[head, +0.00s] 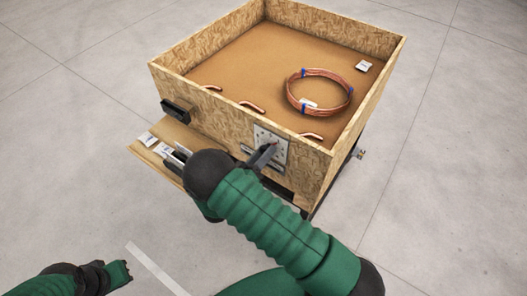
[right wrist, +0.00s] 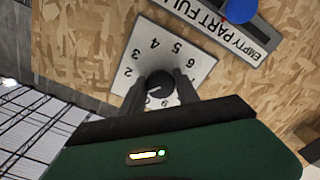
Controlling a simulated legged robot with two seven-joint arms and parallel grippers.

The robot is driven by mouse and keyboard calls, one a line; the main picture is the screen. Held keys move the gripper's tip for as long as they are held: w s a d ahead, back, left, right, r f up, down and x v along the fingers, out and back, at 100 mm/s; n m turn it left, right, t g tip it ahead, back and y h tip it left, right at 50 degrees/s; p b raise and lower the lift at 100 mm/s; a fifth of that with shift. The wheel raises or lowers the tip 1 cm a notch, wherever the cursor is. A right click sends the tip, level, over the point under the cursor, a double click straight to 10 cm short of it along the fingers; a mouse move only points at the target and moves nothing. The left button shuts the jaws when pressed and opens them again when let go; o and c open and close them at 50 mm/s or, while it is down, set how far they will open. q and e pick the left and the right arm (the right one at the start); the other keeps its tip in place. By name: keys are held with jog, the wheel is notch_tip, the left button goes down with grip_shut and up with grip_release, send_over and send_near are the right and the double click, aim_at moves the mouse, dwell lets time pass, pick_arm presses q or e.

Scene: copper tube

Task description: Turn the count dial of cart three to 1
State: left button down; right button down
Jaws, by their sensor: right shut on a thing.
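The dial plate (head: 277,140) of the count dial is a pale square on the cart's front wall. In the right wrist view the plate (right wrist: 193,60) carries a ring of digits, with 2 to 6 readable. The round black knob (right wrist: 160,82) sits at its middle, with a pale line towards the lower left. The exact digit it marks cannot be told; the 1 is hidden. My right gripper (head: 265,155) is shut on the knob, one finger each side. My left gripper (head: 120,273) is low at the left, clear of the cart; its jaw state is unclear.
The wooden cart (head: 190,55) holds a copper coil (head: 347,104) with blue ties and some short copper pieces. A shelf (head: 150,152) with white cards juts out at the front left. An EMPTY/PART/FULL slider with a blue knob (right wrist: 240,10) is near the dial. Surrounding floor is clear.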

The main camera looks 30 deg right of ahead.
dwell(0.3)
jog(key=shift+f, duration=0.1)
jog(key=c, duration=1.3)
grip_release()
jog(key=o, duration=0.4)
jog(key=shift+w+d, duration=0.1)
jog(key=shift+w, duration=0.05)
